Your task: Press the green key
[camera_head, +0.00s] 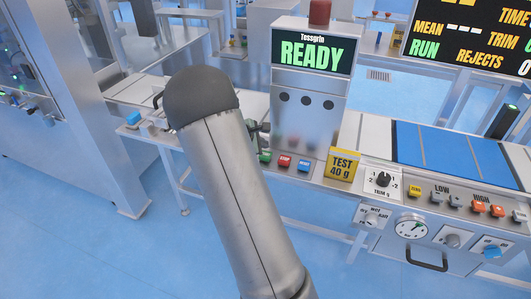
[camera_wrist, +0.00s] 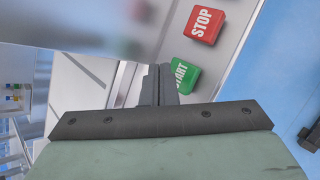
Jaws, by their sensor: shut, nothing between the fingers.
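The green START key (camera_wrist: 186,77) is on the light panel in the wrist view, partly hidden by my fingers. In the head view the green key (camera_head: 265,157) shows just right of my arm. My gripper (camera_wrist: 160,72) is shut and empty, its fingertips beside the left edge of the START key in the wrist view. I cannot tell whether they touch it. In the head view my arm hides most of the gripper, with a part of it (camera_head: 263,131) showing above the green key.
The red STOP key (camera_wrist: 204,23) is close beside the green one. A blue key (camera_head: 304,165) and a yellow "TEST 40 g" block (camera_head: 342,164) lie to the right. A metal housing with a READY screen (camera_head: 311,54) stands behind the keys.

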